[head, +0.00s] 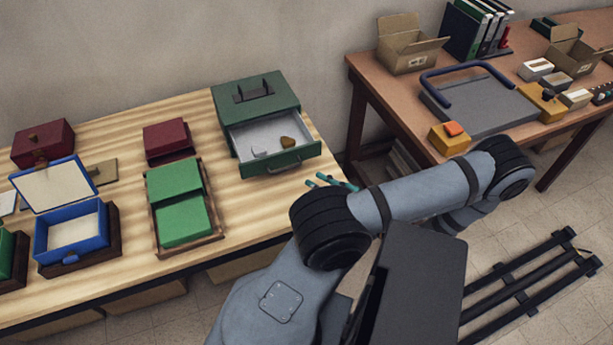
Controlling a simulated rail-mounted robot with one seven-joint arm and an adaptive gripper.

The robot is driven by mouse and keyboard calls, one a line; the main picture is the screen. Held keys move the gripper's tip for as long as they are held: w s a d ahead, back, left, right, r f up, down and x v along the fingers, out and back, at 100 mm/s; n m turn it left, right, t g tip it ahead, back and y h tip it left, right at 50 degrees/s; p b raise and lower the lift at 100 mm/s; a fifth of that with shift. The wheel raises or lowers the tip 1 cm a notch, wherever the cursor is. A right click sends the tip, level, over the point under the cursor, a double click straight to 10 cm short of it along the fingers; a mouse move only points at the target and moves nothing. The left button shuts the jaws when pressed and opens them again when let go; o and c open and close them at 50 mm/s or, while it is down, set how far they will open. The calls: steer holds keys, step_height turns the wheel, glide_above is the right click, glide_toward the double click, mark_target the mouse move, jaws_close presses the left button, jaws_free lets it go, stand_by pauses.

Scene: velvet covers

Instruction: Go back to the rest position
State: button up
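My grey arm fills the lower middle and bends to the right over the floor between the two tables. Slim teal pieces, which look like the fingertips of my gripper (326,182), stick out past the arm's upper edge near the right front corner of the light wooden table (125,275). The rest of the gripper is hidden behind the arm, so its opening cannot be told. I see nothing held at the teal tips.
A green box (255,100) has its drawer (285,162) pulled out, with small items inside, close to the teal tips. A blue box (72,230) stands open-lidded at left, near green and dark red boxes. A brown table (400,105) at right carries cartons, binders and a grey board.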

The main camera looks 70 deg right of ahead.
mark_target(289, 167)
steer(key=shift+v, duration=0.8)
steer(key=shift+w, duration=0.1)
steer(key=x, duration=1.2)
steer(key=shift+w+d, duration=0.1)
steer(key=shift+d, duration=0.1)
steer(key=shift+a, duration=0.1)
